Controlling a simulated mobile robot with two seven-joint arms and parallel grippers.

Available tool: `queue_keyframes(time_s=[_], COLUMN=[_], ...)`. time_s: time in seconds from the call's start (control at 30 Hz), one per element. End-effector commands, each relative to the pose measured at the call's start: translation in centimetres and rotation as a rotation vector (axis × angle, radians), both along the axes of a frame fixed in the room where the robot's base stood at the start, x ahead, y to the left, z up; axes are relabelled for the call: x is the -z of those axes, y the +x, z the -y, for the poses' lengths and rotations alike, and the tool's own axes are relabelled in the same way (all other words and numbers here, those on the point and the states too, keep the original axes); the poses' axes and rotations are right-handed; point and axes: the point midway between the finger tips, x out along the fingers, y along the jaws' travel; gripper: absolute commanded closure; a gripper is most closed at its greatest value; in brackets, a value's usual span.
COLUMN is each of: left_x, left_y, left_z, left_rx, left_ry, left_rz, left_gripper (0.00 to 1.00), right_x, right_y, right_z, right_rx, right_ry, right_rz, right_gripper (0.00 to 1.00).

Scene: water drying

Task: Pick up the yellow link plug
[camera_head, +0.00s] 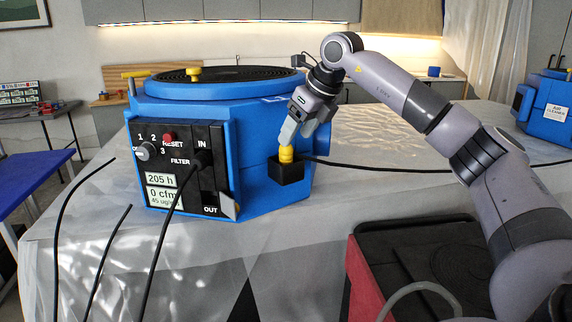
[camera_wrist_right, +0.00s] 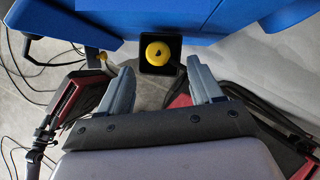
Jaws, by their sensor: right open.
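The yellow link plug (camera_head: 286,154) stands upright in a small black holder (camera_head: 288,174) on the side of the blue machine (camera_head: 262,165). In the right wrist view the plug (camera_wrist_right: 158,53) shows from above as a yellow disc with a dark centre, inside the black square holder (camera_wrist_right: 158,70). My right gripper (camera_head: 287,136) is at the top of the plug in the head view. In the right wrist view its two fingers (camera_wrist_right: 163,78) are spread apart, with the plug ahead of the gap between them. Whether the fingers touch the plug cannot be told. My left gripper is not in view.
The blue machine's front panel (camera_head: 180,165) carries a knob, a red button and readouts. Black cables (camera_head: 106,262) hang in front of the table. A red and black case (camera_head: 410,255) lies at the lower right. Another blue unit (camera_head: 548,108) stands at the far right.

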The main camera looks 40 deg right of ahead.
Motion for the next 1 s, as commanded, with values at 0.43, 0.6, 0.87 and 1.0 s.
queue_keyframes(time_s=[0.43, 0.6, 0.87, 1.0], left_x=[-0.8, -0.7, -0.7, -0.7], left_y=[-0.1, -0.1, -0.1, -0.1], left_z=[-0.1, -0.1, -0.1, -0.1], left_rx=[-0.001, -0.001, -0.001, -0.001], left_ry=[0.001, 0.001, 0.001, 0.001], left_rz=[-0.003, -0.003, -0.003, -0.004], left_gripper=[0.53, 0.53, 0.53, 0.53], right_x=[3.7, 3.7, 3.7, 3.6], right_y=[2.6, 2.6, 2.6, 2.6], right_z=[-0.5, -0.5, -0.5, -0.5], right_rx=[0.0, 0.0, 0.0, 0.0], right_ry=[0.001, 0.001, 0.001, 0.001], right_rz=[0.002, 0.001, 0.002, 0.002], right_gripper=[0.35, 0.42, 1.0, 1.0])
